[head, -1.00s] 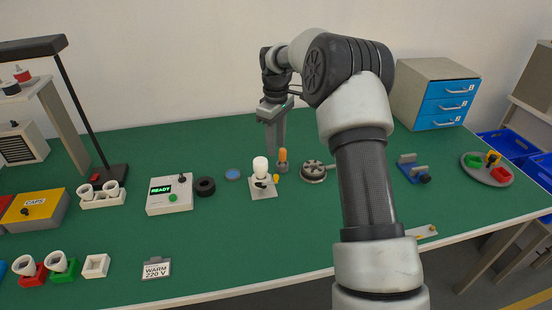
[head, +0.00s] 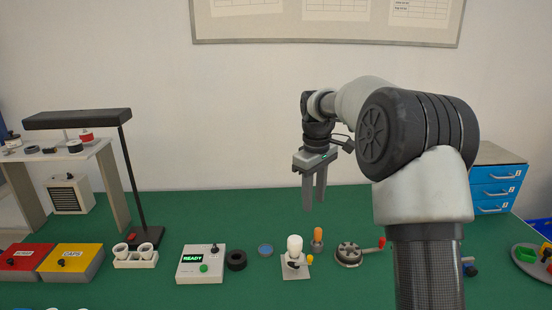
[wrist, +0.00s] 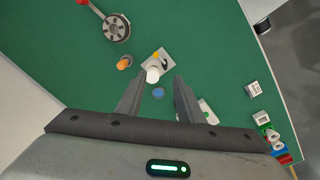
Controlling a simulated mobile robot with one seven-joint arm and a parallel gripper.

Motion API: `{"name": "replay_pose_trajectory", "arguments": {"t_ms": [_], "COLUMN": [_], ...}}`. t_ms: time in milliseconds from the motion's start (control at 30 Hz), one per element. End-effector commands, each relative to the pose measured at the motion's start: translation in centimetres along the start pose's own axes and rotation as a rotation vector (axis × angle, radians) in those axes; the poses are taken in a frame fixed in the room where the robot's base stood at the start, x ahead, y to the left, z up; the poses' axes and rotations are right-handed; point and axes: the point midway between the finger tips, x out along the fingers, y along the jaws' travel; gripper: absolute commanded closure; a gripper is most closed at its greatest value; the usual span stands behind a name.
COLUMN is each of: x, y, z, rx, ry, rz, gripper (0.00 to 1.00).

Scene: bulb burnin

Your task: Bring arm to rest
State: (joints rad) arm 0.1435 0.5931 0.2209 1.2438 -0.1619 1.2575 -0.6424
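My gripper (head: 314,188) hangs in the air above the back of the green table, fingers pointing down. In the wrist view my gripper (wrist: 160,82) has its two fingers apart with nothing between them. My gripper is clear of the bulb and of everything on the table.
A control box (head: 200,265) reading READY, a black ring (head: 236,260), a blue disc (head: 265,250), an orange-topped piece (head: 318,236) and a round clamp with a red handle (head: 348,254) stand nearby. A black lamp (head: 130,180) rises at left. Blue drawers (head: 495,190) stand at right.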

Motion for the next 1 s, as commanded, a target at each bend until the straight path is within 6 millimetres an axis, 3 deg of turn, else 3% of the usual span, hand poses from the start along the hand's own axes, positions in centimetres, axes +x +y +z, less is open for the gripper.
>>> {"name": "replay_pose_trajectory", "arguments": {"t_ms": [33, 100, 233, 400, 533, 700, 833, 1000], "x": [-3.5, -6.6, -11.3, -15.2, -16.5, -15.9, -14.9, -14.2], "y": [-1.3, -3.2, -6.8, -11.9, -15.7, -19.9, -21.8, -22.7], "z": [1.1, 2.8, 6.6, 12.4, 16.9, 21.6, 23.6, 24.5], "rx": [0.029, 0.085, 0.195, 0.353, 0.478, 0.62, 0.689, 0.722], "ry": [0.016, 0.037, 0.088, 0.173, 0.252, 0.349, 0.398, 0.421], "rz": [0.031, 0.062, 0.113, 0.155, 0.166, 0.154, 0.138, 0.128], "gripper": [0.66, 0.66, 0.66, 0.66, 0.66, 0.66, 0.66, 0.66]}}
